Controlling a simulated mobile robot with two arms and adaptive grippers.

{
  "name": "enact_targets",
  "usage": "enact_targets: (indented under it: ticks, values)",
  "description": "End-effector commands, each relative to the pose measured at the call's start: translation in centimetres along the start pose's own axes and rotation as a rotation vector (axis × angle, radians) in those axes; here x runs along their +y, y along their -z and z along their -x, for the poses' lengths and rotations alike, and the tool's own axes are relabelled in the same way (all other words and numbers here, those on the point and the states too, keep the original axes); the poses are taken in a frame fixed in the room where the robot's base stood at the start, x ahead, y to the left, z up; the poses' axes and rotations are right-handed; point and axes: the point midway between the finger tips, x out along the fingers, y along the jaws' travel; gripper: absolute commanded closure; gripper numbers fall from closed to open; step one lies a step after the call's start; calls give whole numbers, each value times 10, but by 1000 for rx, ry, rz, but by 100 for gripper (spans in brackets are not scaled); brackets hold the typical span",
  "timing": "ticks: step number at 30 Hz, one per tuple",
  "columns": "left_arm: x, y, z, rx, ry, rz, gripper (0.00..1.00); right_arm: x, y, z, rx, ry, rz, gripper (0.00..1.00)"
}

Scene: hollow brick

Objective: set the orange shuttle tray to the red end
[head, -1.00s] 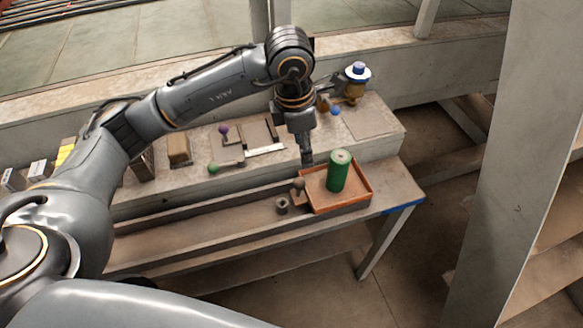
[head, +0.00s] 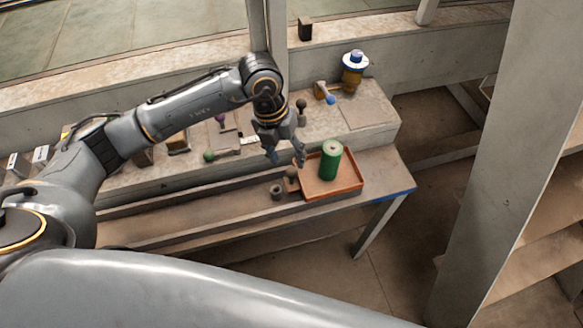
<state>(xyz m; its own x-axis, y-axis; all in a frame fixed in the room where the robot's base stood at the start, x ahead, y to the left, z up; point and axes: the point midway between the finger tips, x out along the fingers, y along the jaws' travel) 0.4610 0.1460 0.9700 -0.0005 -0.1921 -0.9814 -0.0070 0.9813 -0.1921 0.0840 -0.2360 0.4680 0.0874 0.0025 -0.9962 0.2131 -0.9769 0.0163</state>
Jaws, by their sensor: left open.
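The orange shuttle tray (head: 345,190) sits at the right end of a long channel on the bench, close to a blue edge mark (head: 396,195). A green cylinder (head: 330,160) stands upright in it. A small knob (head: 291,173) is at the tray's left side, with a grey ring-shaped piece (head: 276,191) beside it. My left gripper (head: 286,160) is open, fingers pointing down, just above and left of the tray near the knob. I cannot tell whether it touches the knob. No red end mark is visible. My right gripper is out of view.
The channel (head: 190,212) left of the tray looks clear. A raised shelf behind holds a blue-handled lever (head: 325,94), a blue-topped yellow fixture (head: 355,68) and several small blocks. A grey post (head: 495,150) stands at the right.

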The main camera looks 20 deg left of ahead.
Motion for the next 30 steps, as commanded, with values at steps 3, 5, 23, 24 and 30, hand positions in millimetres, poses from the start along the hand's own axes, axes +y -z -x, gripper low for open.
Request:
enact_targets:
  ticks: [3, 5, 23, 24, 30]
  values:
    - [-1, 1, -24, 4, 0, 0, 49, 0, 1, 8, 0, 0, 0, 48]
    - [-1, 1, -34, 3, 0, 1, 49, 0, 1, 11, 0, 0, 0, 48]
    - [0, 0, -70, -2, -1, -2, 49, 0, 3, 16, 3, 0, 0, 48]
    - [0, 0, -70, -2, 0, -2, 55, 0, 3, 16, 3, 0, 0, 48]
    - [0, 0, -69, -2, 0, -2, 96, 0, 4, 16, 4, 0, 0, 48]
